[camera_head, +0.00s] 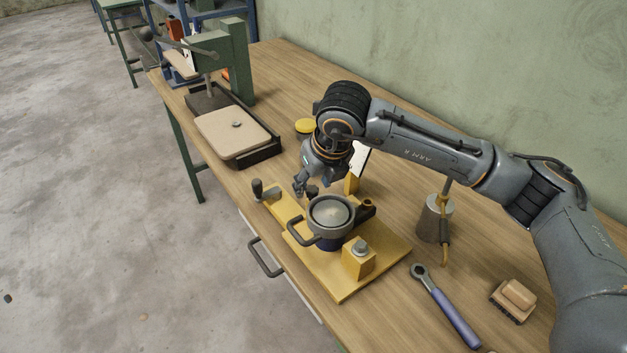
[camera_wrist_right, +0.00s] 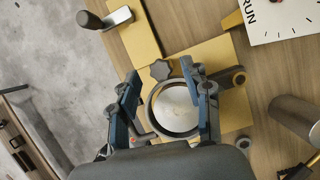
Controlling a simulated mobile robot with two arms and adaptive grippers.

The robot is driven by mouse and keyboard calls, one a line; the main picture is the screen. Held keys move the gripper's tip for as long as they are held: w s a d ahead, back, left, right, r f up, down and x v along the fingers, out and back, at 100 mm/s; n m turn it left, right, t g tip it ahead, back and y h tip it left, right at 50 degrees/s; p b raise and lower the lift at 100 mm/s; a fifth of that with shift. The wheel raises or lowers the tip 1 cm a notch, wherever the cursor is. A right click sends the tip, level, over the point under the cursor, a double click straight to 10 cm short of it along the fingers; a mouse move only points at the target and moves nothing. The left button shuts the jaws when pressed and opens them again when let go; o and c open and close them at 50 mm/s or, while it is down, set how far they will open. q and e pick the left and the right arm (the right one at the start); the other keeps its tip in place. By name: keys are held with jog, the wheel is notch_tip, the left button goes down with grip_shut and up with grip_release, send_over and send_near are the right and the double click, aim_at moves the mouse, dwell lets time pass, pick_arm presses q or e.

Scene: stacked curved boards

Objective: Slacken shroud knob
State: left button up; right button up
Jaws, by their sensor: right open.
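A dark lobed knob (camera_wrist_right: 161,70) shows in the right wrist view, at the upper edge of a grey round shroud (camera_wrist_right: 154,98) with a pale disc inside. In the head view the shroud (camera_head: 330,228) stands on a yellow base plate (camera_head: 338,291), with a dark loop handle on its left. The knob is partly hidden there behind my gripper. My right gripper (camera_wrist_right: 160,78) is open; its blue-grey fingers lie either side of the knob with gaps, and contact cannot be told. In the head view the right gripper (camera_head: 305,186) points down just behind the shroud. My left gripper is out of view.
A lever with a dark grip (camera_head: 257,188) is left of the shroud. A yellow block with a bolt (camera_head: 358,259) is in front. A green press (camera_head: 233,60) stands at the back.

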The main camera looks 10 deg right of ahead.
jog(key=shift+w+f, duration=0.2)
jog(key=shift+f, duration=0.35)
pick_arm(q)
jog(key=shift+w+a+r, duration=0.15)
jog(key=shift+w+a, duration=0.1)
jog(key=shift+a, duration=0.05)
pick_arm(e)
grip_shut()
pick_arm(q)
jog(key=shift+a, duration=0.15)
pick_arm(e)
jog(key=shift+f, duration=0.1)
